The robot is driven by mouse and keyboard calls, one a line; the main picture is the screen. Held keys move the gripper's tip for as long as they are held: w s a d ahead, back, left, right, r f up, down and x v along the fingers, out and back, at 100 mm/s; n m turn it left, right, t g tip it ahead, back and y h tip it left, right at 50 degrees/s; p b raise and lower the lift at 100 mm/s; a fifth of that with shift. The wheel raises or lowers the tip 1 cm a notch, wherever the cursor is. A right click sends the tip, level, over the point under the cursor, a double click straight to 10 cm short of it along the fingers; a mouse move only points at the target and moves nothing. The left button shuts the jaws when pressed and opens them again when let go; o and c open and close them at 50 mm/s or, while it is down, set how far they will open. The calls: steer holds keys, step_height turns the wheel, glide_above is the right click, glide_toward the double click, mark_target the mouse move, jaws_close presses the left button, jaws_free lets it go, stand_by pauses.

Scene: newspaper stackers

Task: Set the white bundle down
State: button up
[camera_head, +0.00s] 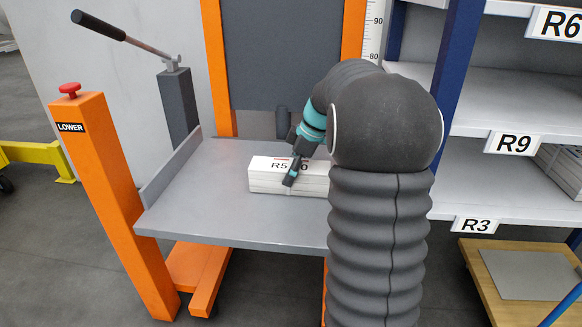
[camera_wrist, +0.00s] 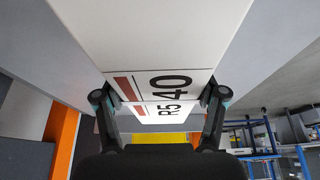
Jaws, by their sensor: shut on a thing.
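The white bundle (camera_head: 268,184), with an R5 label partly hidden by my gripper, is at the grey platform (camera_head: 210,215) of the orange lift. It looks level and lies on the platform or just above it; I cannot tell whether they touch. My gripper (camera_head: 293,172) reaches down at it from behind my arm, which hides the bundle's right end. In the wrist view my gripper (camera_wrist: 160,98) is shut on the bundle (camera_wrist: 150,40), one finger on each side, with "R5" and "40" showing between the fingers.
An orange post (camera_head: 115,200) marked LOWER with a red button and a lever (camera_head: 125,35) stand at the platform's left. A raised grey edge (camera_head: 172,175) bounds that side. Shelves labelled R9 (camera_head: 513,143) and R3 (camera_head: 474,225) are at right. The platform's left part is bare.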

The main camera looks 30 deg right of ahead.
steer(key=shift+f, duration=0.1)
steer(key=o, duration=1.8)
steer(key=p+v, duration=0.2)
steer(key=v, duration=1)
steer(key=s+a+r+m+h, duration=0.15)
steer(key=s+a+m, duration=0.35)
steer(key=s+a, duration=0.65)
steer(key=s+a+f+m+t+h, duration=0.1)
steer(key=s+a+f+m, duration=0.2)
steer(key=s, duration=0.4)
steer(key=s+a+f+m+t+h, duration=0.1)
steer(key=s+a+f+m+t, duration=0.1)
steer(key=s+a, duration=0.4)
step_height(320, 180, down, 3)
steer(key=shift+s+r+m, duration=0.15)
steer(key=shift+s+m, duration=0.35)
steer(key=shift+m, duration=0.1)
